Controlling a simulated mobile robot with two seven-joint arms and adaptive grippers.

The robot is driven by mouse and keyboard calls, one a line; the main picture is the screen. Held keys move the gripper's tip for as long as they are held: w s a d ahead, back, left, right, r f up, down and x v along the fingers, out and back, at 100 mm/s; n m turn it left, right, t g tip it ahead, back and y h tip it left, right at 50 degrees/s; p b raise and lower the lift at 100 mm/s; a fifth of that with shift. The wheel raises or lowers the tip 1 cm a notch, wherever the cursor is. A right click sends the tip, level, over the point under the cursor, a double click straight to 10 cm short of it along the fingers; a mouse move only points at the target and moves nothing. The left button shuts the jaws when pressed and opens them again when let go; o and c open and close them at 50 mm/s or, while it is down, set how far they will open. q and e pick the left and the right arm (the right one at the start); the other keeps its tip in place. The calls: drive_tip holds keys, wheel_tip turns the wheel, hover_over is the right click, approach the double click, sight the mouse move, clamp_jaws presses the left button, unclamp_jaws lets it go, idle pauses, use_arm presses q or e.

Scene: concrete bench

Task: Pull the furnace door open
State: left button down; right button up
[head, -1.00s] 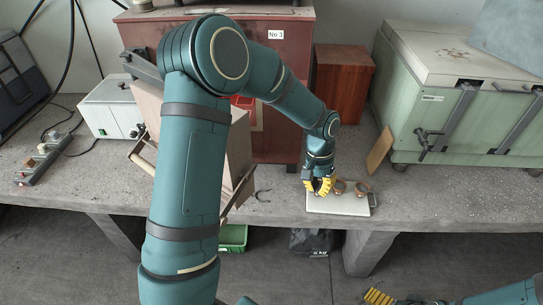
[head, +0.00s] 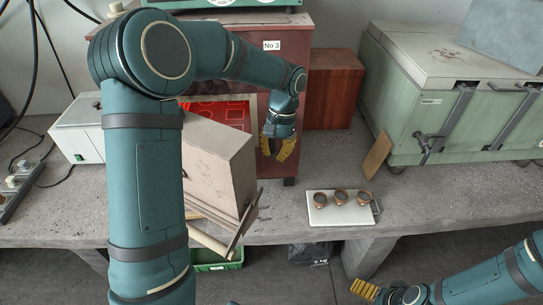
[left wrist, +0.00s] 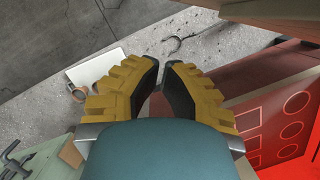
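The furnace (head: 297,70) is a dark red cabinet labelled No 3. Its pale, thick door (head: 220,165) stands swung out to the left in the head view, and the glowing red inside (head: 228,109) shows behind it. A bar handle (head: 208,238) runs along the door's front; my left arm covers its left end. My left gripper (head: 279,148) is right of the door, in front of the furnace, apart from the handle. In the left wrist view its fingertips (left wrist: 164,66) nearly meet with nothing between them. My right gripper (head: 364,289) is low, before the bench; its fingers are unclear.
A white tray (head: 341,218) with three small brown cups lies on the concrete bench (head: 450,195). A green chest (head: 410,105) and a leaning wooden board (head: 377,155) are at right. A white box (head: 75,130) is at left. Bench front right is clear.

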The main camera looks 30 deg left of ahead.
use_arm(q)
drive_tip(key=s+f+b, duration=0.1)
drive_tip(key=s+f, duration=0.4)
drive_tip(key=f, duration=0.2)
drive_tip(key=shift+s+f, duration=0.2)
drive_tip(key=shift+s, duration=0.2)
drive_tip(key=shift+s, duration=0.1)
